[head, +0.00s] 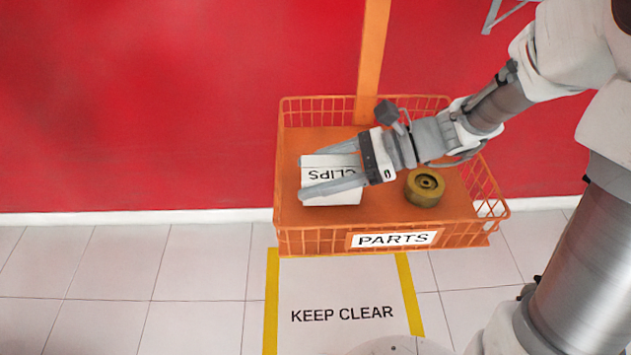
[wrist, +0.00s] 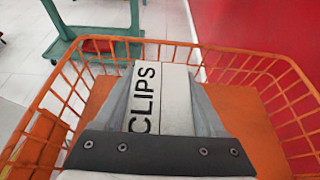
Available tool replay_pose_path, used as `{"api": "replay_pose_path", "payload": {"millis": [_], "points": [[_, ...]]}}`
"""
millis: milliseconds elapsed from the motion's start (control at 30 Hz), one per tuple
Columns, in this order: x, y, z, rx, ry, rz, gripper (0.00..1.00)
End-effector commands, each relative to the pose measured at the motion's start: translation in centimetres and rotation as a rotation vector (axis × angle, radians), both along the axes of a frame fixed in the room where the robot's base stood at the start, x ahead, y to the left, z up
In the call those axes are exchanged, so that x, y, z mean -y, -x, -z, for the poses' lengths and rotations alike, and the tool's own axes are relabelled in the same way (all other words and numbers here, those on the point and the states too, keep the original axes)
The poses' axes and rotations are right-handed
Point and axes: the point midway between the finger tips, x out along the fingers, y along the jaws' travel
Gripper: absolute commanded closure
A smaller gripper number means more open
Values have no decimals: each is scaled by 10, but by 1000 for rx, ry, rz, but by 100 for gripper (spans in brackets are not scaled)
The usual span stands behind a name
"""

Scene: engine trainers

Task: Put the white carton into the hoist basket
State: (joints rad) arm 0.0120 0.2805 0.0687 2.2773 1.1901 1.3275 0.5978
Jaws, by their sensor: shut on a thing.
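The white carton (head: 332,191), marked CLIPS, is between the two fingers of my gripper (head: 328,170). The carton (wrist: 160,88) also shows in the wrist view, with a finger of my gripper (wrist: 160,105) on each side. My gripper is shut on it. The orange hoist basket (head: 310,240), with a PARTS label on its front, is below and around the carton in the head view. The carton is over the left part of the basket floor. I cannot tell whether its underside touches the floor.
A brass-coloured ring-shaped part (head: 425,187) lies in the basket, right of the carton. An orange post (head: 372,60) rises behind the basket against a red wall (head: 150,100). A green stand (wrist: 70,45) shows beyond the basket. The marked floor (head: 340,285) in front is clear.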

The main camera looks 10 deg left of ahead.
Motion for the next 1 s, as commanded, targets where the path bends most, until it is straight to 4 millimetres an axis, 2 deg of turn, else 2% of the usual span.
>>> {"api": "replay_pose_path", "payload": {"millis": [33, 67, 433, 467, 500, 600, 900, 1000], "points": [[0, 0, 11, -2, -1, -1, 100], [0, 0, 13, 0, -1, 0, 100], [0, 0, 15, 0, 0, 1, 100], [0, 0, 15, 0, 0, 1, 24], [0, 0, 15, 1, 1, 1, 17], [0, 0, 15, 0, 0, 1, 0], [0, 0, 10, 2, -1, 0, 0], [10, -4, 5, 1, 0, 4, 0]]}}
